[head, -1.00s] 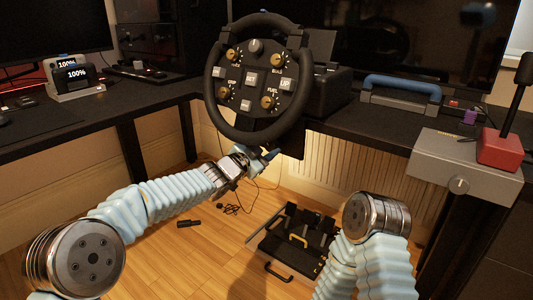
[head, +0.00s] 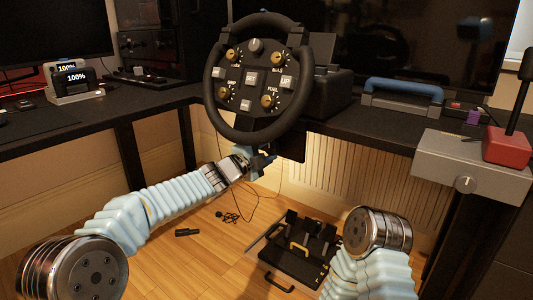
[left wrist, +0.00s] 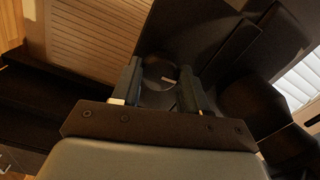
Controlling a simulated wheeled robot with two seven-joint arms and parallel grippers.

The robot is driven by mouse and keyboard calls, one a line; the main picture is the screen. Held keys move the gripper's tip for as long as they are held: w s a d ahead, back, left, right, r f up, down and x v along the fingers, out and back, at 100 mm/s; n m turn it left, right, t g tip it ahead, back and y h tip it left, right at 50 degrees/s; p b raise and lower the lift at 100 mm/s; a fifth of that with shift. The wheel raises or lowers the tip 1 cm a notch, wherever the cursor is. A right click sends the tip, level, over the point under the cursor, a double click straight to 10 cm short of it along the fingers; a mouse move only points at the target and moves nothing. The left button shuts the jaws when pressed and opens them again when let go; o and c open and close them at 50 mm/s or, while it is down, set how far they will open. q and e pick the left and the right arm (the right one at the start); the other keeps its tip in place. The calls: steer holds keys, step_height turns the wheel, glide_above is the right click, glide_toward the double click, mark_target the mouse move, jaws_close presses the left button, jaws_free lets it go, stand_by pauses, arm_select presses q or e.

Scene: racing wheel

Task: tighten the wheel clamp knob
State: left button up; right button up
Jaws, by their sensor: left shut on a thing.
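The black racing wheel (head: 254,128) stands at the desk's front edge, with orange and grey controls on its face. My left gripper (head: 264,160) is under the wheel's lower rim, near the desk underside. In the left wrist view its two fingers (left wrist: 160,90) are on either side of a dark round clamp knob (left wrist: 158,70) with a small pale mark, and they are shut on it. The knob is hidden or too small to make out in the head view. Only part of my right arm shows at the lower right; its gripper is out of view.
A pedal set (head: 300,248) lies on the wooden floor below. A grey shifter box (head: 468,165) with a red-based lever (head: 507,146) is clamped at the right. A blue-handled case (head: 403,95) sits on the desk. Thin cables (head: 236,205) lie on the floor below the gripper.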

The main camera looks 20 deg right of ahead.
stand_by(0.3)
arm_select(q)
steer(key=shift+f, duration=0.1)
steer(key=o, duration=1.1)
steer(key=shift+c, duration=0.2)
steer(key=b+v, duration=0.1)
steer(key=v, duration=1.3)
steer(key=shift+b, duration=0.35)
steer(key=shift+d, duration=0.1)
